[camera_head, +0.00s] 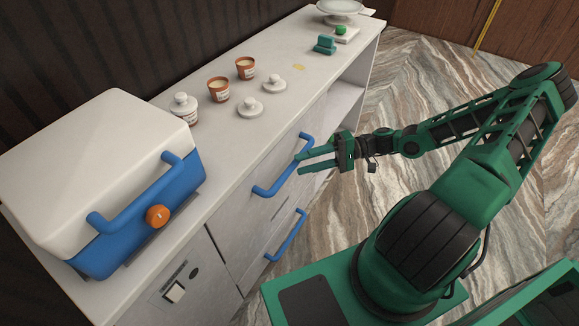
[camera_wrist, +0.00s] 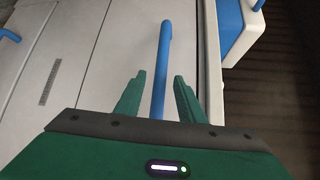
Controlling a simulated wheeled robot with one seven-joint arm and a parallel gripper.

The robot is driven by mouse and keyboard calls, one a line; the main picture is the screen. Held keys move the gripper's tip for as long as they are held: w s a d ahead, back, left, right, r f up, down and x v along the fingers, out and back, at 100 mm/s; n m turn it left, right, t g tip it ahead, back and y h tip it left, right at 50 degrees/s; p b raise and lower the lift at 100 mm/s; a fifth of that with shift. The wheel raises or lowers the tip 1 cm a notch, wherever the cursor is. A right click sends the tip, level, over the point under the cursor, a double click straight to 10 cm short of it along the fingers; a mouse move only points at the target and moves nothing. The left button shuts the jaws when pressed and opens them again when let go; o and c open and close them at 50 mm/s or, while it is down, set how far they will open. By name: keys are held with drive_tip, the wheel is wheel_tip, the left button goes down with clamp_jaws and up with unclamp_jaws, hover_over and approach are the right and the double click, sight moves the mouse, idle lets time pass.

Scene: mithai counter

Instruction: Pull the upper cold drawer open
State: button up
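The upper cold drawer (camera_head: 262,166) is a pale front just under the counter edge and looks shut. Its blue bar handle (camera_head: 277,184) runs along it; it also shows in the wrist view (camera_wrist: 161,65). My gripper (camera_head: 303,160) has green fingers and is at the far end of this handle. In the wrist view my gripper (camera_wrist: 158,92) is open, with the handle running between its fingers and a gap on both sides. Whether the fingertips reach past the bar is hard to tell. A lower drawer with its own blue handle (camera_head: 288,238) is below.
The white counter (camera_head: 222,158) carries a blue-and-white cool box (camera_head: 95,165), terracotta cups (camera_head: 219,90), white lids (camera_head: 250,107) and a teal block (camera_head: 325,44). Open shelves (camera_head: 346,98) are at the far end. The marble floor (camera_head: 400,85) in front is clear beyond my base.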

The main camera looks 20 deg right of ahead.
sight(297, 165)
drive_tip(key=shift+w+a+f, duration=0.15)
drive_tip(key=shift+w+a, duration=0.05)
drive_tip(key=shift+a, duration=0.95)
drive_tip(key=shift+w+a+f, duration=0.15)
drive_tip(key=shift+a, duration=1)
